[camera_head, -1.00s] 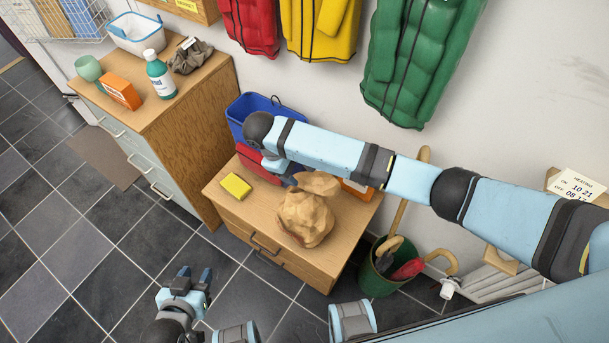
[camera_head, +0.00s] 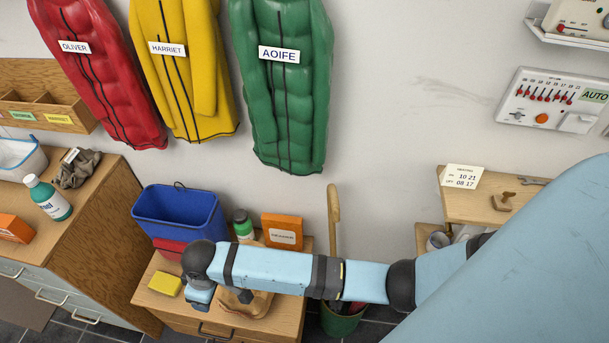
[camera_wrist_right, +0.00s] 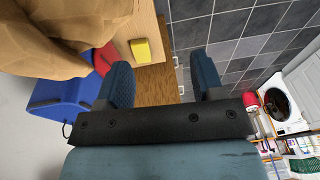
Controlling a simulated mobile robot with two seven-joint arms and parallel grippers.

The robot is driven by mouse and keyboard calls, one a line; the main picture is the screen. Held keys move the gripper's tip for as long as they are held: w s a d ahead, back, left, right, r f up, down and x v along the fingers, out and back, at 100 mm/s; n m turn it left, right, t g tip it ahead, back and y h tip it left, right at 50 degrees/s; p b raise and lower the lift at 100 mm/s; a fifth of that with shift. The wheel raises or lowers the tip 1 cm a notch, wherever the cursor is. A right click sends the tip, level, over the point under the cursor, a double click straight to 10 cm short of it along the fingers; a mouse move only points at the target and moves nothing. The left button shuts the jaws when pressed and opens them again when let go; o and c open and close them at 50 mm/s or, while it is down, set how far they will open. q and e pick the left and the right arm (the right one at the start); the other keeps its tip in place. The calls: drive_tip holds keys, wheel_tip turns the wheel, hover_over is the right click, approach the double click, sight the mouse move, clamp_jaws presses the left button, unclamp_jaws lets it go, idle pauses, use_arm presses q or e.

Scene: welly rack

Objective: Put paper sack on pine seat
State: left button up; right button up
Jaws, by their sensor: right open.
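The paper sack (camera_head: 250,306) is a crumpled brown bag on a low wooden drawer unit (camera_head: 285,318). In the head view my right forearm covers most of it. In the right wrist view the sack (camera_wrist_right: 45,40) fills the upper left, close beside the fingers. My right gripper (camera_wrist_right: 164,82) is open, with nothing between its fingers. In the head view its hand is low at the sack's left side, and its fingertips are partly hidden. I cannot tell whether a finger touches the sack. My left gripper is out of view. No thing is clearly recognisable as a separate pine seat.
A blue bucket (camera_head: 180,215), a yellow sponge (camera_head: 165,284) and an orange box (camera_head: 283,231) crowd the drawer unit's top. A green bin (camera_head: 342,322) stands to its right. A taller cabinet (camera_head: 105,235) is at left. Coats hang above.

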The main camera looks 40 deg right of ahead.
drive_tip(key=s+d+m+t, duration=0.3)
drive_tip(key=s+d+t, duration=0.2)
drive_tip(key=s+d, duration=0.2)
drive_tip(key=s+d+m+t+y, duration=0.1)
drive_tip(key=s+d+t, duration=0.4)
drive_tip(key=d, duration=0.6)
drive_tip(key=shift+s+d+m, duration=0.4)
drive_tip(key=shift+s+m, duration=0.45)
drive_tip(key=shift+m, duration=0.05)
wheel_tip(320, 180, up, 8)
drive_tip(key=p, duration=0.8)
drive_tip(key=shift+d+f, duration=0.2)
drive_tip(key=shift+r, duration=0.25)
